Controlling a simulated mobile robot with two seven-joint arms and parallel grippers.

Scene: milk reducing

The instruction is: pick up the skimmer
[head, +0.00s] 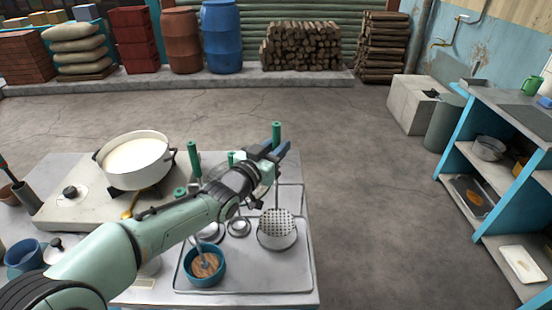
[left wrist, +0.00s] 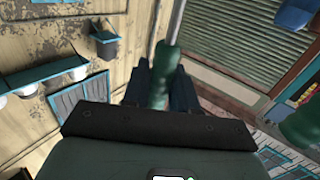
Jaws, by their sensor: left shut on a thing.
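The skimmer (head: 277,224) has a round perforated metal head and a green handle. It hangs tilted near upright over the right part of the metal tray (head: 300,262). My left gripper (head: 277,148) is shut on its green handle, which rises above the fingers. In the left wrist view the green handle (left wrist: 163,62) stands between the two dark fingers of my left gripper (left wrist: 160,85). I cannot tell whether the skimmer's head touches the tray. My right gripper is in neither view.
A white pot of milk (head: 135,160) stands on the stove at the left. Another green-handled tool (head: 194,160) stands left of my gripper. A blue bowl (head: 204,266) and small metal dishes (head: 238,228) sit on the tray. The floor to the right is clear up to the blue shelf (head: 480,170).

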